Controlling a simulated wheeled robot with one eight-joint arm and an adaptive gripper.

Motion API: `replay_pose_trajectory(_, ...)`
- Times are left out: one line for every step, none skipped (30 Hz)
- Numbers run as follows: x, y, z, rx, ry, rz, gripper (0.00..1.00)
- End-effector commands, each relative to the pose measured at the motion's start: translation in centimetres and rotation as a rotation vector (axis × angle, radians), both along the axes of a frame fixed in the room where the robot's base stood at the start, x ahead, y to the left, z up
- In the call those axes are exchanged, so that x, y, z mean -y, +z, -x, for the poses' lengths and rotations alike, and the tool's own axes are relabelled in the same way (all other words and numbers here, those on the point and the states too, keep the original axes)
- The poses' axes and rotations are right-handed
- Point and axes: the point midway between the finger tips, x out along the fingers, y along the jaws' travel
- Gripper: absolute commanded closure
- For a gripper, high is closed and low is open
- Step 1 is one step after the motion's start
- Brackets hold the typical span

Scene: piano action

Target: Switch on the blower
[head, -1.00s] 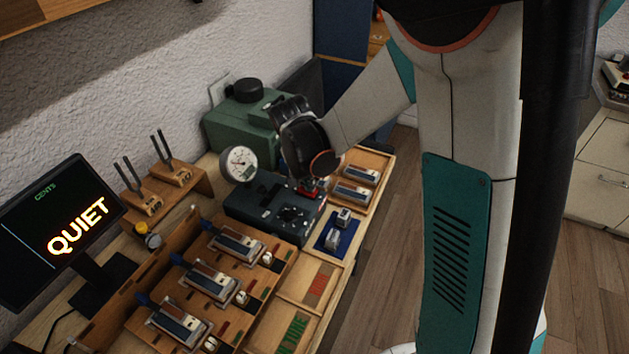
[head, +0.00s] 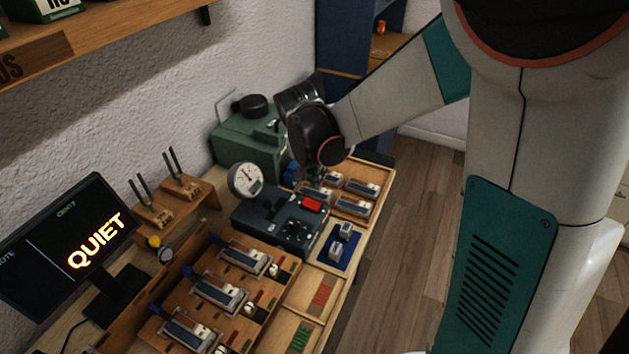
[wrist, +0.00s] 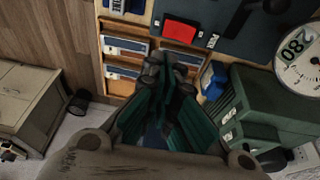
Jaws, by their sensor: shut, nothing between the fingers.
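A dark box (head: 275,220) with a round dial gauge (head: 246,180) stands on the bench. It carries a red rocker switch (head: 311,204) at its back right corner; the switch also shows in the wrist view (wrist: 180,30). A green machine (head: 240,140) with a black cap stands behind; I cannot tell which unit is the blower. My gripper (wrist: 170,70) is shut and empty, just beyond the red switch and apart from it in the picture. In the head view my wrist partly hides the fingers. The monitor (head: 70,250) reads "QUIET".
A wooden tray (head: 377,186) with several metal-and-blue reed pieces lies below my gripper. A blue pad (head: 325,254) with small blocks is in front of it. More reed units stand on a wooden rack (head: 205,270). Tuning forks (head: 180,172) stand at the left. The floor at right is clear.

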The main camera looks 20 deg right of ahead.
Motion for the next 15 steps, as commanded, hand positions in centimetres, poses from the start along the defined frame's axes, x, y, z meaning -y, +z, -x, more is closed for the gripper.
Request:
replay_pose_trajectory(-0.1,1.2,0.4,0.0,0.001,0.0,1.0)
replay_pose_trajectory(-0.2,1.7,0.6,0.0,0.001,0.0,1.0)
replay_pose_trajectory(-0.2,2.3,0.8,0.0,0.001,0.0,1.0)
replay_pose_trajectory(-0.2,2.7,1.0,0.0,0.001,0.0,1.0)
replay_pose_trajectory(-0.3,3.0,1.0,0.0,0.001,0.0,1.0)
replay_pose_trajectory(-0.3,3.5,1.2,0.0,0.001,0.0,1.0)
replay_pose_trajectory(-0.3,3.7,1.3,0.0,0.001,0.0,1.0)
replay_pose_trajectory(-0.3,3.9,1.4,0.0,0.0,0.0,1.0)
replay_pose_trajectory(-0.3,4.2,1.5,0.0,0.0,0.0,1.0)
replay_pose_trajectory(-0.4,4.3,1.5,0.0,0.0,0.0,1.0)
replay_pose_trajectory(-0.4,4.4,1.6,0.0,0.0,0.0,1.0)
replay_pose_trajectory(-0.4,4.5,1.6,0.0,0.0,0.0,1.0)
replay_pose_trajectory(-0.4,4.5,1.6,0.0,0.0,0.0,1.0)
replay_pose_trajectory(-0.4,4.5,1.6,0.0,0.0,0.0,1.0)
replay_pose_trajectory(-0.4,4.5,1.6,0.0,0.0,0.0,1.0)
